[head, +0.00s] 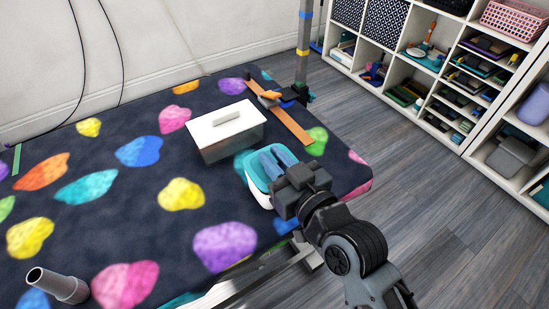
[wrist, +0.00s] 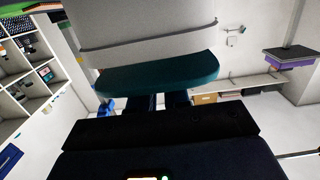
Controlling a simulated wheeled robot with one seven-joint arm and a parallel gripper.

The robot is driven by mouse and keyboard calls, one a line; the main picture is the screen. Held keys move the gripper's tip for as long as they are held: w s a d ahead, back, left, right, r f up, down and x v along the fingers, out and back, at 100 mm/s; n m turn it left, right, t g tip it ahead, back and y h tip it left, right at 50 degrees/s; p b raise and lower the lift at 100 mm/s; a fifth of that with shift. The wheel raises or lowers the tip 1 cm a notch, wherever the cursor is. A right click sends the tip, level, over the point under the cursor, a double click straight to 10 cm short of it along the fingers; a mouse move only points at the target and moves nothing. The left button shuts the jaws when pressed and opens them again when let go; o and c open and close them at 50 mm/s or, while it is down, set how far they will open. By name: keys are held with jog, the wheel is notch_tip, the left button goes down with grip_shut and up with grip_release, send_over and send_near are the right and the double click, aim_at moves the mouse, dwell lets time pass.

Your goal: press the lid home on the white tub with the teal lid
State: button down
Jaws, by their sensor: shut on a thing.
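The white tub (head: 261,200) stands near the right edge of the dark patterned table, partly hidden by my gripper. Its teal lid (head: 257,178) is on top. My gripper (head: 272,158) reaches over the lid from the front right, with its two blue fingers across it. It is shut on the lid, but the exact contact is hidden. In the wrist view the teal lid (wrist: 158,76) lies against the pale tub body (wrist: 150,25), with the fingers partly behind the lid. I cannot tell whether the lid is fully seated.
A white-lidded grey box (head: 228,148) sits just behind and left of the tub. An orange strip (head: 292,127) lies at the back right. A grey tapered tube (head: 62,286) is at front left. White shelves (head: 402,75) stand beyond clear floor at right.

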jog(key=shift+f+b, duration=0.65)
jog(key=shift+f, duration=0.1)
jog(key=c, duration=1)
grip_release()
jog(key=shift+r, duration=0.1)
jog(key=shift+v, duration=3.85)
